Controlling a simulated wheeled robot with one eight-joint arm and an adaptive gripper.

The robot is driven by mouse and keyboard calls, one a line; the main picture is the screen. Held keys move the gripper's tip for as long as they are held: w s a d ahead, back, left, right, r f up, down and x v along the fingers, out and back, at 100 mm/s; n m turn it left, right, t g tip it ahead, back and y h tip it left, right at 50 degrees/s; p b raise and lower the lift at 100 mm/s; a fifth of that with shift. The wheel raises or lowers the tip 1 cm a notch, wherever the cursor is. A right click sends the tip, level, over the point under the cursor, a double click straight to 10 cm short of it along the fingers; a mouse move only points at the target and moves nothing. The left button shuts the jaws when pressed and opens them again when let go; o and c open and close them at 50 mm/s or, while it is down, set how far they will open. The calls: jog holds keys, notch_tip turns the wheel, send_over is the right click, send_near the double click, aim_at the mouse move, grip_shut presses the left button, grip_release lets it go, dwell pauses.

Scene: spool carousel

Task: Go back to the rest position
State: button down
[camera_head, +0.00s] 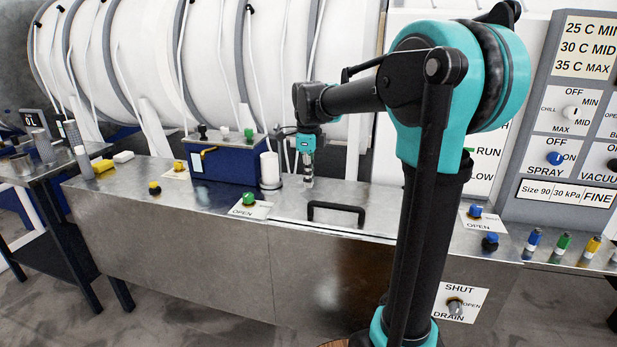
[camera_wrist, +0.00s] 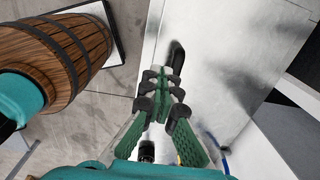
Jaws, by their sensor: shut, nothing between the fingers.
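My gripper (camera_head: 308,181) hangs pointing down at the end of my arm, over the metal counter (camera_head: 130,190) behind the black bar handle (camera_head: 336,206). In the wrist view my gripper (camera_wrist: 164,78) has its green-padded fingers together, with nothing seen between them. The black handle (camera_wrist: 177,54) shows just beyond the fingertips there. I cannot tell whether the fingertips touch the metal surface.
A blue box (camera_head: 222,163) and a white cylinder (camera_head: 270,168) stand left of my gripper. A green knob (camera_head: 249,199) sits on the counter front. A labelled control panel (camera_head: 575,120) rises at right. Large white drums stand behind.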

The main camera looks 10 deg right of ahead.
jog(key=s+d+f+n+t, duration=0.2)
jog(key=s+d+f+n, duration=0.2)
jog(key=s+f+n, duration=0.6)
jog(key=s+d+f+n+t, duration=0.1)
jog(key=s+d+f+n, duration=0.3)
jog(key=s+f+n, duration=0.6)
jog(key=s+n, duration=0.2)
jog(key=shift+s+d+f+t, duration=0.25)
jog(key=shift+s+t, duration=0.05)
jog(key=shift+t, duration=0.1)
